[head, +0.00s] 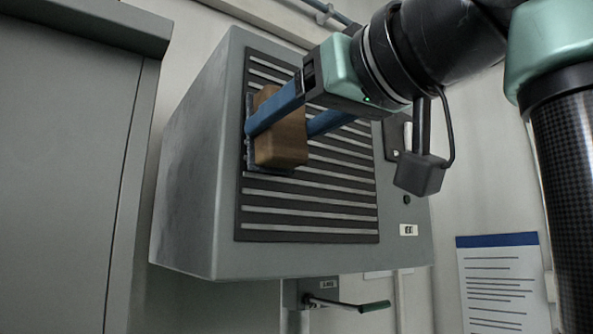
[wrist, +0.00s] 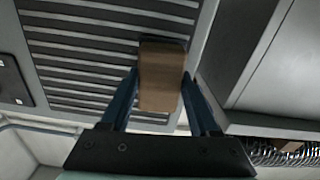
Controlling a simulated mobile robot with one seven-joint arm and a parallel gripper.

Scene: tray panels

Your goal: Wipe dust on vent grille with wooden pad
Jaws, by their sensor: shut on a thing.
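The wooden pad (head: 283,150) is a brown block with a thin blue-grey layer on its grille side. My gripper (head: 279,126) is shut on it, with one blue finger on each side. The pad is at the upper left of the dark, slatted vent grille (head: 310,215) and appears to be against it; the exact contact is hidden. In the wrist view the pad (wrist: 162,80) lies between the fingers, near one edge of the grille (wrist: 85,60). I cannot make out distinct dust on the slats. The grille behind the pad is hidden.
The grille is on the front of a grey box (head: 195,170). A dark latch plate (head: 396,140) sits to its right. A green-handled crank (head: 350,305) is below. A grey cabinet (head: 65,170) stands close at left. A printed sheet (head: 503,285) hangs at lower right.

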